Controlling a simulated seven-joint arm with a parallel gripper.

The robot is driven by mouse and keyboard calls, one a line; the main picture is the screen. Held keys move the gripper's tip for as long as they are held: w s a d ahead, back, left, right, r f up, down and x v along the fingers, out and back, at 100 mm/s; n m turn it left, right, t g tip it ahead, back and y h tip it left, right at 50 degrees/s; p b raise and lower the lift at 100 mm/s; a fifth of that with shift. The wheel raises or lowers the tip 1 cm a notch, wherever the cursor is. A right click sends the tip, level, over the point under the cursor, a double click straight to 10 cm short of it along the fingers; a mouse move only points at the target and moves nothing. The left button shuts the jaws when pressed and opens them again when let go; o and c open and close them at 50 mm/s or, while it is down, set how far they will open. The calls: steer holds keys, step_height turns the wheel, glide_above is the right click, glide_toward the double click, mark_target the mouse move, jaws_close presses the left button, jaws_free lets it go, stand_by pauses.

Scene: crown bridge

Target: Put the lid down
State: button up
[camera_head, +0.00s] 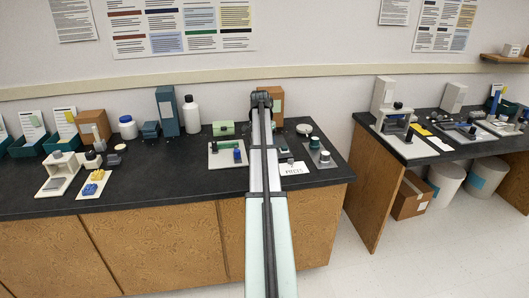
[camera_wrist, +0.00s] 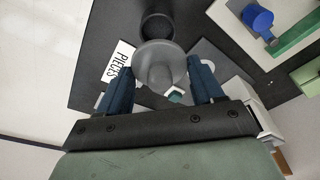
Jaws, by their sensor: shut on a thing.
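In the wrist view a grey round lid (camera_wrist: 158,52) with a tapering knob sits between the two dark blue fingers of my gripper (camera_wrist: 162,84). The gripper is shut on the lid, which is held above the dark bench. A dark round cup (camera_wrist: 157,25) shows just beyond the lid's far edge, partly covered by it. In the head view my arm reaches over the bench, and its own links hide the gripper's fingers and the lid.
A white lettered card (camera_wrist: 118,63) lies left of the lid, and a grey plate (camera_wrist: 214,62) lies to its right. A small teal piece (camera_wrist: 174,96) shows beneath. A white-and-green board with a blue part (camera_wrist: 258,17) is at upper right.

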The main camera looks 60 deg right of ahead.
steer(key=shift+r, duration=0.55)
steer(key=w+a, duration=0.3)
steer(key=w, duration=0.1)
glide_above(243, 175)
step_height(243, 175, down, 3)
steer(key=shift+a+f, duration=0.15)
steer(key=shift+f, duration=4.65)
steer(key=shift+f, duration=0.1)
steer(key=o, duration=1)
steer(key=r, duration=0.4)
steer(key=a+r, duration=0.1)
steer(key=r, duration=0.3)
steer(key=a+r, duration=0.1)
steer(key=r, duration=0.3)
